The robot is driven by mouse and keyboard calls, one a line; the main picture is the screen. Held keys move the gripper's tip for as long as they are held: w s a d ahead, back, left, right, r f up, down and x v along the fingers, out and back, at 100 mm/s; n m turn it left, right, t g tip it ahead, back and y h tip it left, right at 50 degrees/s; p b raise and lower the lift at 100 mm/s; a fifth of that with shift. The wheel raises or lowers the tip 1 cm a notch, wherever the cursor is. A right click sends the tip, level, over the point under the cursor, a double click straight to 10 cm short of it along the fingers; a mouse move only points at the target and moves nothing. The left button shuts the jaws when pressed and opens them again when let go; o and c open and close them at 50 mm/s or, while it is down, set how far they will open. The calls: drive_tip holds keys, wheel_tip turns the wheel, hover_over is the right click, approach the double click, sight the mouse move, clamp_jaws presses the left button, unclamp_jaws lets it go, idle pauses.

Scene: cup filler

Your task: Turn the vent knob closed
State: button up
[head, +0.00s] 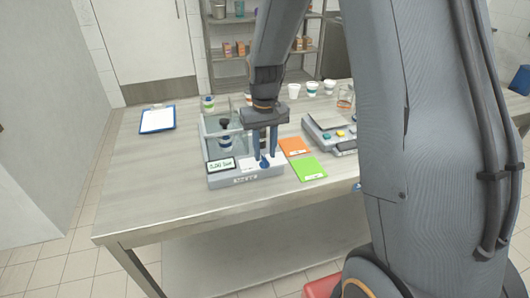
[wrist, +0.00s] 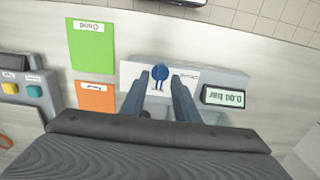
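The vent knob is a small blue round knob (wrist: 160,73) on a white label plate at the front of the grey cup filler (head: 246,180). It also shows in the head view (head: 264,163), partly behind the fingers. My gripper (head: 264,156) points down over the knob. Its two dark blue fingers are apart, one on each side of the knob in the wrist view (wrist: 157,82). I see gaps there and no clear contact. The filler's display (head: 220,165) appears to read 0.00 bar. A cup (head: 225,142) stands in the filler's clear-walled chamber.
A green card (head: 308,169) and an orange card (head: 294,146) lie right of the filler. Several cups line the back, and a clipboard (head: 157,119) lies left. The table's front left is clear.

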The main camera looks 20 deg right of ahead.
drive_tip(key=shift+f, duration=0.85)
drive_tip(key=shift+c, duration=0.3)
clamp_jaws()
